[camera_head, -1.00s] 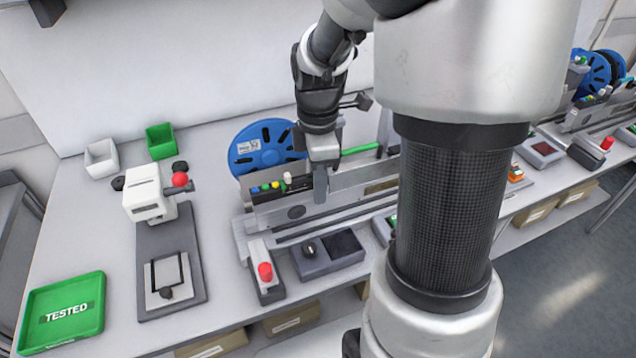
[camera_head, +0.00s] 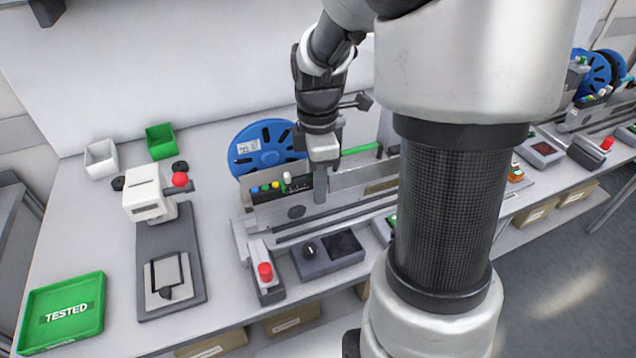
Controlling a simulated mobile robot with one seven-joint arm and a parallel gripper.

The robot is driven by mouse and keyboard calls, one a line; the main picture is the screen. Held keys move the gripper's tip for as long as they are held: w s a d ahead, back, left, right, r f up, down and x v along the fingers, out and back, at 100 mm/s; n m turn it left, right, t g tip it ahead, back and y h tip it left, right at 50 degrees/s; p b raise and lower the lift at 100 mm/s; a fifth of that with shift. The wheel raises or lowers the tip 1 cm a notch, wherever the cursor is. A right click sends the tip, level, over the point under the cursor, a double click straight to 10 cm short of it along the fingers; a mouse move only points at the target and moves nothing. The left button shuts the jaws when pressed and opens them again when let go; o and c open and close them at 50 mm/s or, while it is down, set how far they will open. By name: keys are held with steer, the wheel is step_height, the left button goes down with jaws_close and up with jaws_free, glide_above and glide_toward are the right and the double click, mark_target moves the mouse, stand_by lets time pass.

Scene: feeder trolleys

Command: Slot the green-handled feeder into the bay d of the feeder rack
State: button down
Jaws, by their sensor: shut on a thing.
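The green-handled feeder (camera_head: 345,181) is a long grey unit lying along the bench fixture, with a green bar handle (camera_head: 360,149) at its upper rear. A blue reel (camera_head: 262,148) stands at its left end, above a dark panel with small coloured buttons. My gripper (camera_head: 320,188) points down over the feeder's left-middle part and is shut on the feeder; the exact grip is partly hidden. My arm hides the feeder's right part. I cannot make out the feeder rack or bay d in this view.
A white press-like device (camera_head: 148,195) stands left of the feeder, with a green TESTED tray (camera_head: 62,312) at front left. A red-button box (camera_head: 266,275) and a knob box (camera_head: 328,254) sit in front. More feeder equipment with blue reels (camera_head: 592,72) is at far right.

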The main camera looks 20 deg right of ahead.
steer(key=shift+a, duration=1)
steer(key=c, duration=1.4)
jaws_free()
steer(key=shift+c, duration=0.2)
